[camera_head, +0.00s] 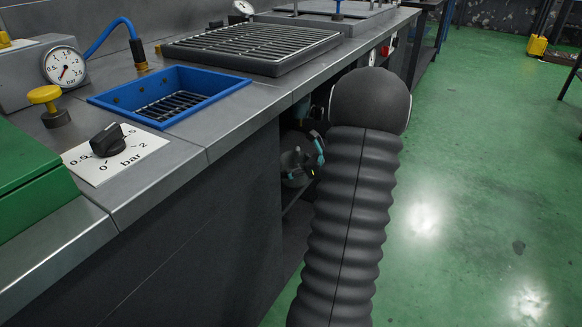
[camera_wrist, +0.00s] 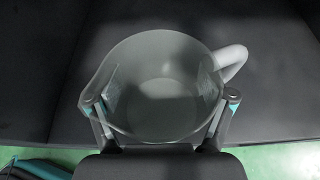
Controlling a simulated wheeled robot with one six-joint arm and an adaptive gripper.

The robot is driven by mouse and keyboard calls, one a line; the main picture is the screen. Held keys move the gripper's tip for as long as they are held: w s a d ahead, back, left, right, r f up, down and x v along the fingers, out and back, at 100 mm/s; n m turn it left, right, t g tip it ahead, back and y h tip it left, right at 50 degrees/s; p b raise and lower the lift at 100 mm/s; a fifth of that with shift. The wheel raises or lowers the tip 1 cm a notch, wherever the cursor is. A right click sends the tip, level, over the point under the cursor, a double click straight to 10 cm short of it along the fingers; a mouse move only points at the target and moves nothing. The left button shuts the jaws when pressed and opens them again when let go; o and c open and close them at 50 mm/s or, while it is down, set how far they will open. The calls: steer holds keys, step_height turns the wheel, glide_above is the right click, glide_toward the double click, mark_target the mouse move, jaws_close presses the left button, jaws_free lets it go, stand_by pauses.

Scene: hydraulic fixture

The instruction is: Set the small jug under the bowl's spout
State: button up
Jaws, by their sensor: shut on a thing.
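The small jug (camera_wrist: 165,62) is grey and looks see-through, with a pale handle (camera_wrist: 231,62) at the right and a pouring lip at the left in the wrist view. My gripper (camera_wrist: 163,99) is shut on it, one finger at each side of the jug. I look down into the jug, and it seems empty. In the head view my gripper (camera_head: 305,160) is low beside the dark opening in the bench front, partly hidden by my arm. No bowl with a spout can be clearly made out.
The bench top (camera_head: 235,110) runs along the left, with a blue grated basin (camera_head: 218,90), a gauge (camera_head: 64,67), a black knob (camera_head: 107,140) and a grated plate (camera_head: 252,47). Dark panels surround the jug in the wrist view. The green floor (camera_head: 480,150) at the right is mostly clear.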

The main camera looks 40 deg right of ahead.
steer(key=shift+f, duration=0.15)
steer(key=o, duration=1.1)
steer(key=shift+r, duration=0.25)
steer(key=v, duration=1.2)
steer(key=shift+f+p, duration=0.15)
steer(key=shift+p, duration=0.15)
